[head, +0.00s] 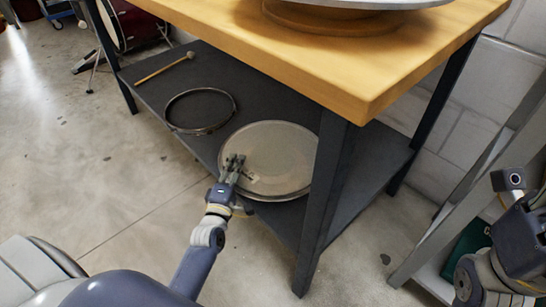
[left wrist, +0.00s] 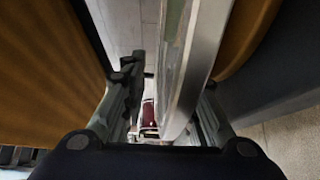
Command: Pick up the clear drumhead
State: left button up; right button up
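The clear drumhead (head: 285,150) is a round, pale, translucent disc with a light metal rim. In the head view it lies on the bench's dark lower shelf, partly hidden at its right by a bench leg. My left gripper (head: 233,163) is at its left edge, with the fingers over the rim area. In the left wrist view the drumhead's rim (left wrist: 199,70) runs between the two fingers of the left gripper (left wrist: 168,105). It is close to the right-hand finger, with a gap to the left-hand one. Whether it touches is unclear. My right gripper's fingers do not show.
A dark hoop (head: 233,108) and a wooden stick (head: 162,69) lie on the lower shelf (head: 245,83). The wooden benchtop (head: 400,50) overhangs the shelf, and a dark leg (head: 325,200) stands right of the drumhead. Open floor (head: 100,170) lies to the left.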

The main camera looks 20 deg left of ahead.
pick_arm(q)
jog(key=shift+c, duration=0.2)
grip_shut()
